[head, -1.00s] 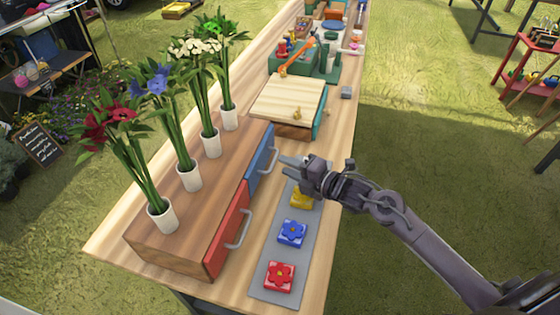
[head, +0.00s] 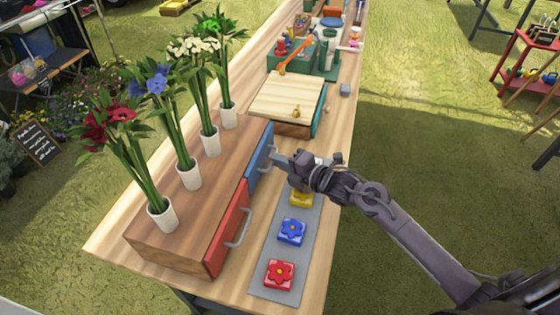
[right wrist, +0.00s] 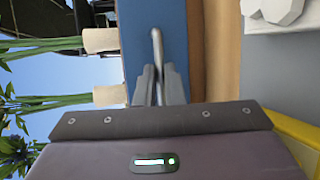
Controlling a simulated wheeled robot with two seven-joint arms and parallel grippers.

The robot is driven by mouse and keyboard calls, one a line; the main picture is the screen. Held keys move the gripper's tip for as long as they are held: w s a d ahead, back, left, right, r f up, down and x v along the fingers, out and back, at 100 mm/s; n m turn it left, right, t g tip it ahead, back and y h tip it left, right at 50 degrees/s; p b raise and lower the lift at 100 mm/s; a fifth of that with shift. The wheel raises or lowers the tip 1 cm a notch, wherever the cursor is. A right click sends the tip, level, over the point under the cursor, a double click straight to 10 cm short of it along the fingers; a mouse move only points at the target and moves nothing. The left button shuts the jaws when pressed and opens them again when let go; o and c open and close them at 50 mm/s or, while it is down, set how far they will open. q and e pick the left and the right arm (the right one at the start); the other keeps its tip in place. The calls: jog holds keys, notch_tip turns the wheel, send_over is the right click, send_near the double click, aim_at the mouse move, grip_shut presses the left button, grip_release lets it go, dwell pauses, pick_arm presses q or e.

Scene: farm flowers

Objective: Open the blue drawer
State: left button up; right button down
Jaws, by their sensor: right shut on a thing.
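The blue drawer (head: 259,162) is in the far half of the wooden cabinet (head: 160,240), closed, with a grey bar handle (head: 272,158). The red drawer (head: 229,231) beside it is also closed. My right gripper (head: 278,161) is at the blue drawer's front. In the right wrist view its two fingers (right wrist: 159,88) are shut around the handle (right wrist: 157,50), against the blue front (right wrist: 137,40). My left gripper is not in view.
White vases of flowers (head: 162,216) stand on the cabinet top. A grey mat (head: 266,285) with red, blue and yellow flower buttons lies in front of the drawers, under my right gripper. A wooden board box (head: 285,98) stands beyond the cabinet.

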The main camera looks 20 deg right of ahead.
jog(key=s+d, duration=0.2)
jog(key=d, duration=0.1)
jog(key=s+d+p, duration=0.1)
jog(key=s+d, duration=0.2)
jog(key=d, duration=0.1)
jog(key=s+d+p, duration=0.1)
jog(key=s+d, duration=0.1)
jog(key=d, duration=0.2)
jog(key=shift+s, duration=0.25)
jog(key=shift+a, duration=0.1)
jog(key=c, duration=1.5)
grip_release()
jog(key=shift+w, duration=0.1)
jog(key=shift+s+d, duration=0.25)
jog(key=shift+s, duration=0.15)
jog(key=shift+v, duration=3.45)
